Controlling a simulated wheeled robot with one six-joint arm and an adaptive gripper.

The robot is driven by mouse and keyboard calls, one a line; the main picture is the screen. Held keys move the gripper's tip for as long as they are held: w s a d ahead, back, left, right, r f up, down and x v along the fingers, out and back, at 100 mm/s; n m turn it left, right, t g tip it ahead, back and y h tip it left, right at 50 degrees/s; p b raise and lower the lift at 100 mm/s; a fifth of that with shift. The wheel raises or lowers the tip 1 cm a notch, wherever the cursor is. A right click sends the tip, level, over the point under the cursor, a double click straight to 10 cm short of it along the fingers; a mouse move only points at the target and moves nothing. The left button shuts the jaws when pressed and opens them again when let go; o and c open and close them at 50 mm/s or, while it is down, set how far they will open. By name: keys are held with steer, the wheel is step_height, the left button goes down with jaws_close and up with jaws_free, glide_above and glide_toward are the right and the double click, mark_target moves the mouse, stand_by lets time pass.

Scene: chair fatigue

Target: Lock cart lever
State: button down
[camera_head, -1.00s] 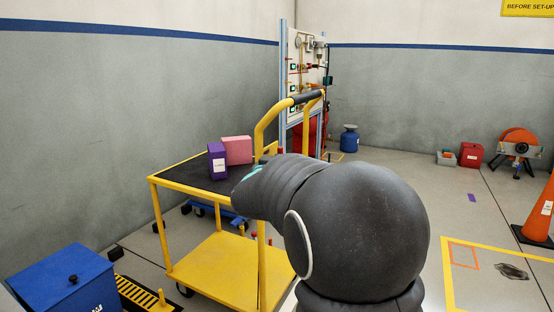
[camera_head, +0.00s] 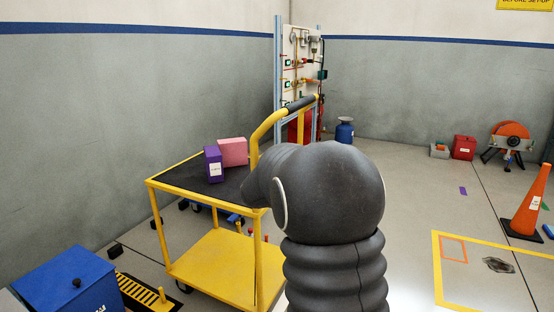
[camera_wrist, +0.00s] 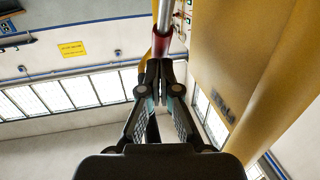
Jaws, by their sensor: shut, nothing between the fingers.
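The yellow cart (camera_head: 214,266) stands left of centre in the head view, with a dark top shelf and a tall handle (camera_head: 268,124) with a black grip. In the wrist view, my gripper (camera_wrist: 161,66) is shut and empty. Its tips are right below a red part (camera_wrist: 161,44) with a silver rod (camera_wrist: 179,18) above it, likely the cart lever. I cannot tell whether they touch. A broad yellow bar (camera_wrist: 262,80) runs close along the right. In the head view my arm hides the gripper and part of the cart.
A purple box (camera_head: 213,166) and a pink box (camera_head: 233,152) sit on the cart's top. A blue box (camera_head: 65,285) stands at lower left. A panel stand (camera_head: 301,60) is behind the cart. An orange cone (camera_head: 525,205) is at right; floor between is mostly clear.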

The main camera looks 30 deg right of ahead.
steer(key=shift+w+d+f, duration=0.25)
steer(key=shift+w+d, duration=0.2)
steer(key=shift+d, duration=0.1)
steer(key=shift+w+d+f, duration=0.2)
steer(key=shift+w+d, duration=0.2)
steer(key=shift+d, duration=0.15)
steer(key=shift+s+r+p, duration=0.15)
steer(key=shift+r+p, duration=0.35)
steer(key=shift+p, duration=0.05)
steer(key=s+a+r+p, duration=0.1)
steer(key=s+a+r, duration=0.1)
steer(key=r, duration=0.3)
steer(key=s+a+r+p, duration=0.1)
steer(key=s+a+r, duration=0.1)
steer(key=s+r, duration=0.2)
steer(key=shift+s+a+r, duration=0.25)
steer(key=shift+s+r, duration=0.05)
steer(key=shift+r, duration=0.35)
